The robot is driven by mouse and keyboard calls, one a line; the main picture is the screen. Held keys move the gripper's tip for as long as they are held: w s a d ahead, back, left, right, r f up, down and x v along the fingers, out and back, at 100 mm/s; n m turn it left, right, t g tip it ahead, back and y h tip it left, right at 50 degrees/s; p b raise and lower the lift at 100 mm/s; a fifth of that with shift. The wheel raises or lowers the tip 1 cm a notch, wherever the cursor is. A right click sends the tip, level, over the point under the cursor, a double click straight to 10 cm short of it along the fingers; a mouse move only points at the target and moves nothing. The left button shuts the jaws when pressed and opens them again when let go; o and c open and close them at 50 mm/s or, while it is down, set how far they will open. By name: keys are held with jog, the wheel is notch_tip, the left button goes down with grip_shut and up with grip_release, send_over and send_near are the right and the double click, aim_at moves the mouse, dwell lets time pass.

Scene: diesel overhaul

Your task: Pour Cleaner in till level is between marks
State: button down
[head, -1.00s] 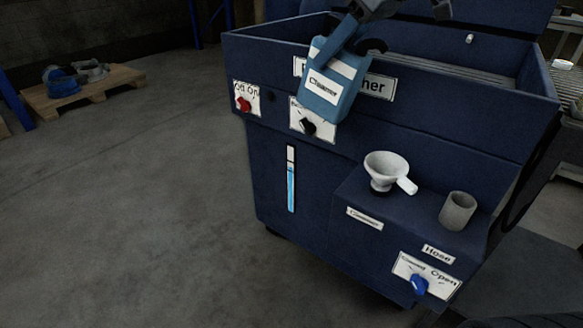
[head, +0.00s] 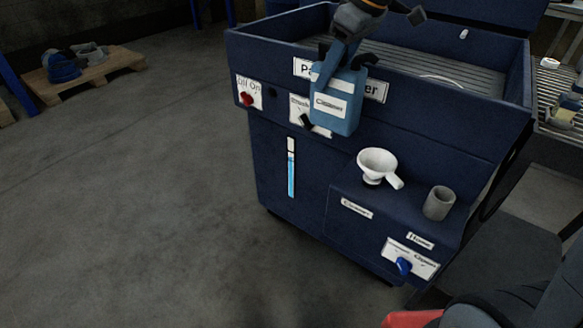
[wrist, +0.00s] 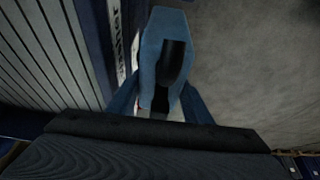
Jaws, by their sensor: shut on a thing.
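The blue Cleaner canister (head: 338,98), with a white label, hangs nearly upright in front of the dark blue parts washer (head: 290,80). My gripper (head: 343,52) is shut on its top; the exact grip is partly hidden. In the wrist view the canister (wrist: 153,40) and its dark handle opening show beyond my gripper. The white funnel (head: 377,162) stands on the washer's lower ledge above a Cleaner label (head: 356,208), below and right of the canister, apart from it. The level gauge (head: 291,172) on the front shows blue liquid with a pale part above; its marks are too small to read.
A grey cup-like cylinder (head: 439,203) stands right of the funnel, above the Hose label and blue valve knob (head: 404,266). A red switch (head: 247,99) and a black knob (head: 306,121) sit on the front. A pallet (head: 95,75) lies far left; floor between is clear.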

jog(key=w+a+r+p, duration=0.2)
jog(key=w+a+p, duration=0.1)
jog(key=w+a, duration=0.2)
jog(key=shift+w+a, duration=0.2)
jog(key=shift+a, duration=1)
